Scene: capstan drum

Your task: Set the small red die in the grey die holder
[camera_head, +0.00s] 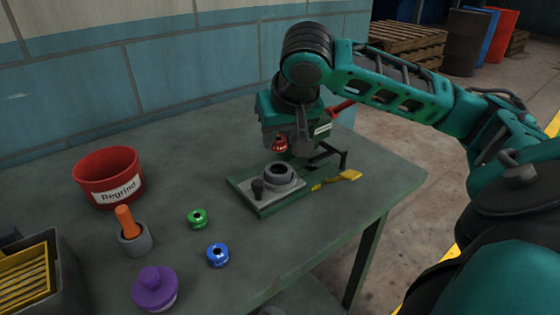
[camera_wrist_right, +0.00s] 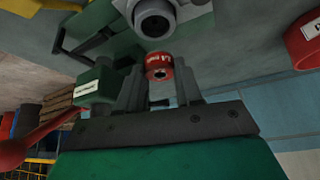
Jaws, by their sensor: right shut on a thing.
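The small red die (camera_head: 280,145) is held in my right gripper (camera_head: 287,148), above and slightly beyond the grey die holder (camera_head: 278,178). The right wrist view shows the red die (camera_wrist_right: 159,66) between the two fingers of my right gripper (camera_wrist_right: 160,80). The holder is a round grey ring with a dark central hole, on a grey plate with a green base. It also shows in the right wrist view (camera_wrist_right: 157,18), apart from the die. My left gripper is not in view.
A green die (camera_head: 197,218), a blue die (camera_head: 218,254), a purple lidded piece (camera_head: 155,288), an orange-handled pestle (camera_head: 126,222) and a red Regrind bucket (camera_head: 108,180) stand left.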

